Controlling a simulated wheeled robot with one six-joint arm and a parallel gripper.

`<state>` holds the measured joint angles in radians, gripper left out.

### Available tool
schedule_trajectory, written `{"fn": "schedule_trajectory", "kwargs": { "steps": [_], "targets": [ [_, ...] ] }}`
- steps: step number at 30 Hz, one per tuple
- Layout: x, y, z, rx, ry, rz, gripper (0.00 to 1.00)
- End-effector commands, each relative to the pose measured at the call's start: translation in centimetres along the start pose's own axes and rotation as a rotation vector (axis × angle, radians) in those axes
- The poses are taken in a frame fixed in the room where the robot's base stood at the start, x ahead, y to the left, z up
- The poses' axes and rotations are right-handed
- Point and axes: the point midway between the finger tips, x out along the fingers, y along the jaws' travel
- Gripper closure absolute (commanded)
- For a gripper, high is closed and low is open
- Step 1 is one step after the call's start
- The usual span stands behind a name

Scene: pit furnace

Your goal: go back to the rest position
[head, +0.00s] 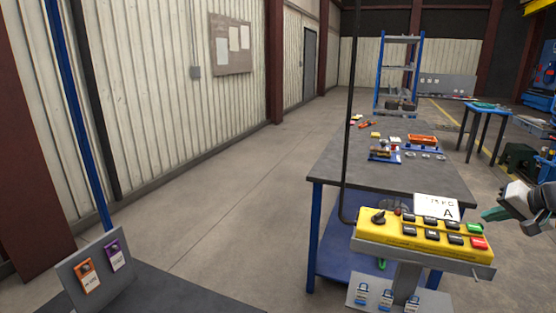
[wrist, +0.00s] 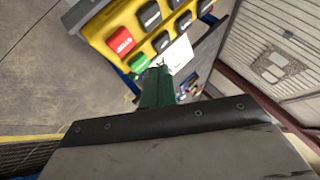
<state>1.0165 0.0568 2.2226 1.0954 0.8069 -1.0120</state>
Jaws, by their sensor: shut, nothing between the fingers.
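My gripper (head: 490,214) is at the right edge of the head view, just right of the yellow control box (head: 400,233). Its green fingers are together and empty; they also show in the wrist view (wrist: 157,82), pointing toward the box. The box has several black buttons, a green button (head: 446,228), a red button (head: 479,243) and a black knob (head: 379,217). In the wrist view the fingertips are close to the green button (wrist: 139,63). I cannot tell whether they touch the box. A white card marked A (head: 437,207) stands behind the buttons.
A panel with orange and purple tags (head: 98,272) is at lower left. The floor between is clear.

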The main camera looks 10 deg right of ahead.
Motion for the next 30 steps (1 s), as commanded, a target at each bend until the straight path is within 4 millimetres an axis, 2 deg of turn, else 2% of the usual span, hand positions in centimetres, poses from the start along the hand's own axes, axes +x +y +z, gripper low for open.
{"fn": "schedule_trajectory", "kwargs": {
  "steps": [3, 5, 14, 18, 21, 24, 30],
  "targets": [
    [0.0, 0.0, 2.9, 0.091, -0.103, 0.002, 1.0],
    [-0.4, -0.9, 5.1, 0.121, -0.173, 0.013, 1.0],
    [-3.5, -9.0, 16.4, 0.028, -0.512, 0.146, 1.0],
    [-6.1, -11.8, 21.8, -0.103, -0.623, 0.262, 1.0],
    [-8.3, -13.1, 25.2, -0.228, -0.662, 0.346, 1.0],
    [-10.3, -13.8, 27.8, -0.367, -0.668, 0.41, 1.0],
    [-12.8, -15.3, 30.8, -0.64, -0.627, 0.411, 1.0]
  ]
}}
